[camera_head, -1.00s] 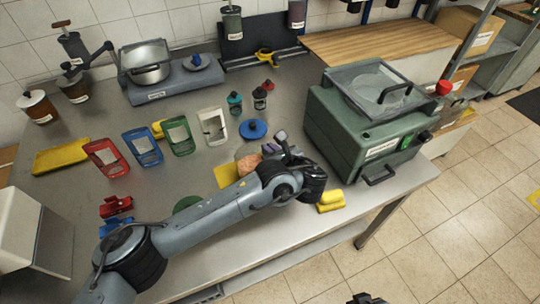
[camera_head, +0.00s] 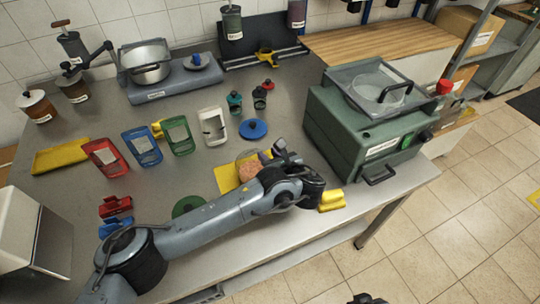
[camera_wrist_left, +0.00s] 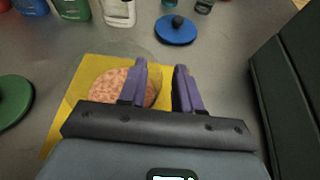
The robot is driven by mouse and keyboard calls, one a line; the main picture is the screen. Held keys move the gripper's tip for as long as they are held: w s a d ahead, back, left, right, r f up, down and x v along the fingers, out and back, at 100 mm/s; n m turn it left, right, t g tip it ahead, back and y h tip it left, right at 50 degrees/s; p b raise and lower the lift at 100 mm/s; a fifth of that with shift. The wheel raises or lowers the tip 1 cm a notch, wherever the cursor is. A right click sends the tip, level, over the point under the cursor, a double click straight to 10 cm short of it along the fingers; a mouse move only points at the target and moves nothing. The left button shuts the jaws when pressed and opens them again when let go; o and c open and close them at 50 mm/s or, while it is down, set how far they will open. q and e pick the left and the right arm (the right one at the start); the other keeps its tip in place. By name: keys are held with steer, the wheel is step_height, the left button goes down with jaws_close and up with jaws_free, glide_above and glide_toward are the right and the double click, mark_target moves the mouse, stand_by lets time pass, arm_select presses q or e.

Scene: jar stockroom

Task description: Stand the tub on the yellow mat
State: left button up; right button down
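The yellow mat (camera_head: 227,178) lies on the steel counter and also shows in the left wrist view (camera_wrist_left: 92,66). The tub (camera_head: 249,170), clear-walled with pinkish speckled contents, stands on the mat and looks upright. In the left wrist view the tub (camera_wrist_left: 108,88) is partly hidden behind my gripper. My left gripper (camera_head: 283,150) is just right of the tub. In the left wrist view its purple fingers (camera_wrist_left: 164,82) are apart with nothing seen between them; the left finger overlaps the tub's right side, and I cannot tell whether they touch. Only a dark part, possibly my right gripper (camera_head: 368,299), shows at the bottom edge.
A blue lid (camera_head: 253,130) lies beyond the mat and a green lid (camera_head: 188,207) to its left. A large green machine (camera_head: 365,125) stands to the right. A yellow block (camera_head: 332,201) sits near the front edge. Several coloured containers stand in a row behind.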

arm_select(q)
steer(key=shift+r, duration=0.2)
steer(key=p+v, duration=0.1)
steer(key=v, duration=1.1)
